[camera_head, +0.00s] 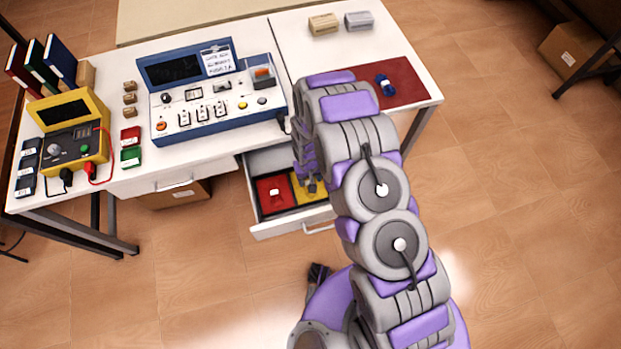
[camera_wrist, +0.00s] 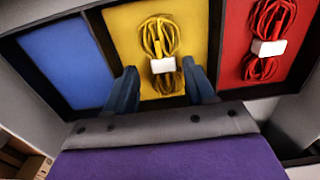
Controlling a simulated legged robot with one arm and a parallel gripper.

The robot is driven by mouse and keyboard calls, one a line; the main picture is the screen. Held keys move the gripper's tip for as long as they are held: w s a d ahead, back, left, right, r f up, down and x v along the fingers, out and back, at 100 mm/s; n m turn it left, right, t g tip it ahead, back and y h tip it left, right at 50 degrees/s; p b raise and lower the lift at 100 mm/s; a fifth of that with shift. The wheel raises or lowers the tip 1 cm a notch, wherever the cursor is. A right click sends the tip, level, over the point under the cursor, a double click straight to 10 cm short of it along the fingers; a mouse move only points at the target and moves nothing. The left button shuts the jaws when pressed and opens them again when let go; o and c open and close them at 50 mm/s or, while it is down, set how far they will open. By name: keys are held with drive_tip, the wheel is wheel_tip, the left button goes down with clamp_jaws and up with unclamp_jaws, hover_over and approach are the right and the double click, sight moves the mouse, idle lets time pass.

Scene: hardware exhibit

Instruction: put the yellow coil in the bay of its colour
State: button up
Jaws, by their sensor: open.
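The yellow coil (camera_wrist: 157,36), bound with a white band, appears to lie in the yellow bay (camera_wrist: 122,22) of the open drawer (camera_head: 272,229). In the wrist view my gripper (camera_wrist: 160,69) is open, with one dark finger on each side of the coil's banded end. Gaps show between the fingers and the band. In the head view my gripper (camera_head: 311,186) is low over the yellow bay (camera_head: 309,196), and my arm hides the coil and the drawer's right part.
The blue bay (camera_wrist: 66,62) is empty; the red bay (camera_wrist: 236,30) holds a red coil (camera_wrist: 266,28). A blue coil (camera_head: 386,86) lies on a dark red mat (camera_head: 410,84). A blue-and-white console (camera_head: 213,105) stands on the table above the drawer.

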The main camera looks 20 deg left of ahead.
wheel_tip(320, 180, up, 11)
drive_tip(key=p, duration=0.1)
drive_tip(key=shift+f, duration=0.2)
drive_tip(key=shift+a, duration=0.1)
wheel_tip(320, 180, up, 12)
drive_tip(key=m, duration=0.1)
hover_over(309, 181)
drive_tip(key=d, duration=0.7)
drive_tip(key=s+d+r+m, duration=0.1)
drive_tip(key=s+d+r, duration=0.2)
drive_tip(key=d+r, duration=0.3)
drive_tip(key=s+d+r+m, duration=0.1)
drive_tip(key=s+d+r, duration=0.25)
drive_tip(key=r, duration=0.35)
drive_tip(key=s+d+r+m+g, duration=0.1)
drive_tip(key=s+d+r, duration=0.4)
drive_tip(key=s, duration=0.5)
drive_tip(key=s+d+r+m, duration=0.2)
drive_tip(key=s+d+r, duration=0.3)
drive_tip(key=s, duration=0.5)
drive_tip(key=shift+s+d+r+g, duration=0.15)
drive_tip(key=shift+d+r+g, duration=0.2)
drive_tip(key=shift+r, duration=0.3)
